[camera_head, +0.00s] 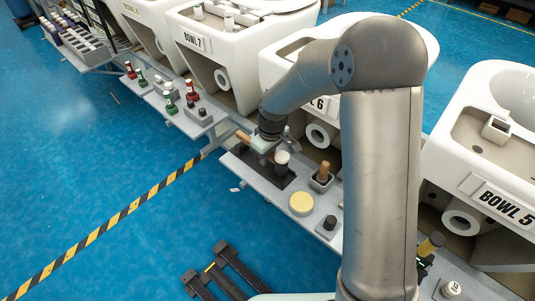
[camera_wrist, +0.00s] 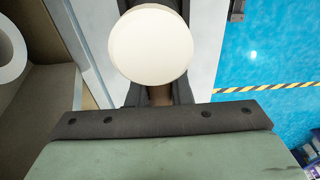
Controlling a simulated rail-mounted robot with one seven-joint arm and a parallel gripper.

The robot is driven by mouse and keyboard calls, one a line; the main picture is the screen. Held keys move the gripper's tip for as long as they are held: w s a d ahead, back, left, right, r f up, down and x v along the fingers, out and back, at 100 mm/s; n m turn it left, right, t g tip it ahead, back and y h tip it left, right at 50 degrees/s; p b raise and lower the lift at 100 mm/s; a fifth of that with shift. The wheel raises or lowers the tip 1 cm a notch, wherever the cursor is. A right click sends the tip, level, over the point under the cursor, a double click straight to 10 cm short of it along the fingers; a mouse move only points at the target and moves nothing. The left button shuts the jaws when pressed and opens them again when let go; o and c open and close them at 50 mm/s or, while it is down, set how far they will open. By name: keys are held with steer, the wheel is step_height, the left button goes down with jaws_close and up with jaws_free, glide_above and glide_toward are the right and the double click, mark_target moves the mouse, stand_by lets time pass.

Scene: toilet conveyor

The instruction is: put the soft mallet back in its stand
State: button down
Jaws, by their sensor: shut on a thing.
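My gripper (camera_head: 266,143) is low over the grey shelf and shut on the mallet's brown handle; the grip also shows in the wrist view (camera_wrist: 158,96). The wooden handle end (camera_head: 243,136) sticks out to the left of my gripper.
Right of the black base are a wooden-handled tool (camera_head: 323,175) in a dark holder, a pale yellow disc (camera_head: 301,203) and a small dark knob (camera_head: 329,223). White toilet bowls (camera_head: 215,45) stand behind the shelf. Open blue floor (camera_head: 120,150) lies in front.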

steer(key=shift+f+b, duration=0.65)
steer(key=shift+f, duration=0.4)
steer(key=c, duration=1.2)
jaws_free()
steer(key=shift+c, duration=0.2)
step_height(320, 180, up, 17)
steer(key=s+d+p, duration=0.1)
steer(key=p, duration=0.2)
steer(key=shift+s+d+r, duration=0.2)
